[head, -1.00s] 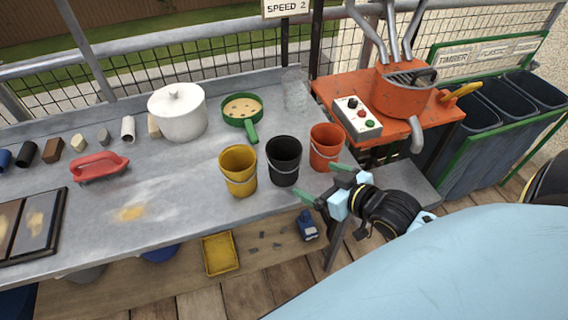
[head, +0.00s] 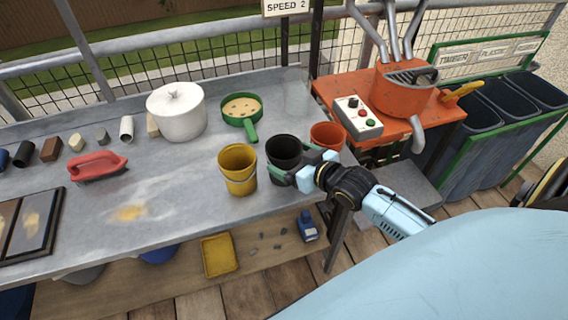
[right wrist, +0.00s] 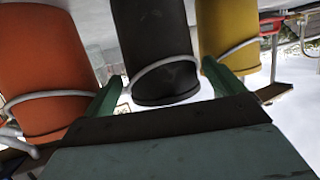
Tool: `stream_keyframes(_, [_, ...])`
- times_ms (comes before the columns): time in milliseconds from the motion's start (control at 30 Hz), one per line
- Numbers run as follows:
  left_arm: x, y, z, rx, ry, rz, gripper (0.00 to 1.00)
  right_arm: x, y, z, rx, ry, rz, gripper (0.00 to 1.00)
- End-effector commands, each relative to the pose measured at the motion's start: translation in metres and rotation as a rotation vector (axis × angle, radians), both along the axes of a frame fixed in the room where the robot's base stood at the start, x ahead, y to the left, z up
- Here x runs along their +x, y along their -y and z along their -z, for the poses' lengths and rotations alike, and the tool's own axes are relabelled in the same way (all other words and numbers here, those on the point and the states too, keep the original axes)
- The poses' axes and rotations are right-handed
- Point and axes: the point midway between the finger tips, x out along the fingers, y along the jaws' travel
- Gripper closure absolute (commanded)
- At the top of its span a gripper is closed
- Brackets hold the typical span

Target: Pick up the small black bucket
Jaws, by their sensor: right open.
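The small black bucket (head: 284,147) stands upright on the grey workbench between a yellow bucket and an orange bucket. In the right wrist view the black bucket (right wrist: 153,45) is ahead of my right gripper, with its pale handle hanging across its side. My right gripper (head: 283,168) is open at the front of the black bucket, and its jaws hide part of the bucket's lower side. In the right wrist view the green fingers (right wrist: 160,88) lie to either side of the bucket; I cannot tell if they touch it. My left gripper is not in view.
The yellow bucket (head: 238,170) is close on the left and the orange bucket (head: 327,136) close on the right. A green pan (head: 242,108) and white pot (head: 177,112) stand behind. An orange mixer table (head: 440,115) is at the right.

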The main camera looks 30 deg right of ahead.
Motion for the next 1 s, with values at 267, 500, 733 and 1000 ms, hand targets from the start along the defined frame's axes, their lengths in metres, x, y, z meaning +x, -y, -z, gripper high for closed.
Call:
stream_keyframes(267, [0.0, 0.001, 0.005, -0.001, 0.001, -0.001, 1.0, 0.031, -0.006, 0.008, 0.0, 0.002, 0.001, 0.06])
stream_keyframes(500, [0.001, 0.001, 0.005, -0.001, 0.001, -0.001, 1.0, 0.032, -0.007, 0.009, 0.0, 0.0, 0.0, 0.06])
stream_keyframes(733, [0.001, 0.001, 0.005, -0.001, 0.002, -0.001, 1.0, 0.032, -0.007, 0.009, 0.0, 0.0, 0.0, 0.34])
stream_keyframes(1000, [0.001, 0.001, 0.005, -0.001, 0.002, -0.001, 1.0, 0.032, -0.007, 0.007, -0.001, 0.001, 0.0, 0.4])
